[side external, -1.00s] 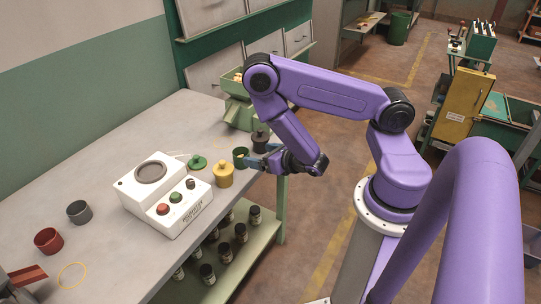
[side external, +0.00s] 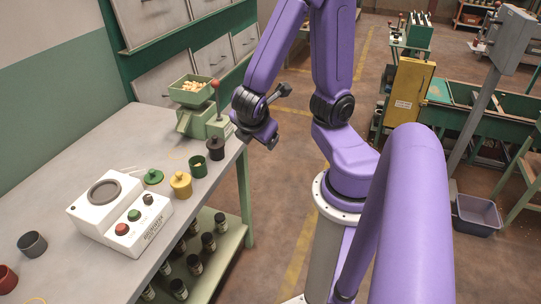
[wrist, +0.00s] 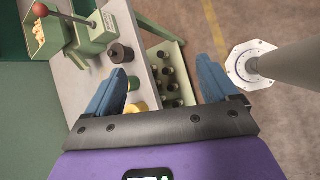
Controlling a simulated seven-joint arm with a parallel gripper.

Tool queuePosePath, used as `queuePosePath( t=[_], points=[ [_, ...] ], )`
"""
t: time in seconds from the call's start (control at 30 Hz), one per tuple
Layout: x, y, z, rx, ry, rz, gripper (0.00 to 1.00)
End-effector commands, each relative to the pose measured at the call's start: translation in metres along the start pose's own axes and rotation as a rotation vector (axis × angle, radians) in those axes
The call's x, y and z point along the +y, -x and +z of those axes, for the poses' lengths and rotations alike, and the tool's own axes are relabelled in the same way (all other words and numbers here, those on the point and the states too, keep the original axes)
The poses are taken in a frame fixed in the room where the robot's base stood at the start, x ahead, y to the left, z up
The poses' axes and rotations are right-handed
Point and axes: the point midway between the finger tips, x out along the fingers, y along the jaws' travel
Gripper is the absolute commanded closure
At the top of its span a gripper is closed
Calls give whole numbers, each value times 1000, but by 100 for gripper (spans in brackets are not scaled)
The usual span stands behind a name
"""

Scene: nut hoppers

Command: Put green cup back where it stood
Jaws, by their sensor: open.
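The green cup (side external: 198,166) stands upright on the grey workbench (side external: 105,140) near its right edge, between a yellow lidded pot (side external: 181,185) and a black lidded pot (side external: 216,149). Something pale shows inside it. A green lid (side external: 153,177) lies to its left. In the wrist view, a sliver of the green cup (wrist: 133,83) shows beside my left-hand blue finger, which hides the rest. My gripper (wrist: 163,80) is open, with nothing between its fingers. In the side view my wrist is raised to the right of the cup, apart from it; the fingers cannot be made out there.
A green hopper machine (side external: 195,100) with pale nuts and a red-knobbed lever stands behind the cup. A white button box (side external: 120,215) is to the left. A grey cup (side external: 32,243) stands farther left. A shelf with several dark jars (side external: 208,241) is below the bench.

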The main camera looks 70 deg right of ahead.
Motion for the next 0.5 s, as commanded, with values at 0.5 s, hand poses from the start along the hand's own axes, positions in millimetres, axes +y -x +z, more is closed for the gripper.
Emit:
queuePosePath(
  t=[0.5],
  points=[
    [-75, 103, -43, 555, -194, -444, 13]
  ],
)
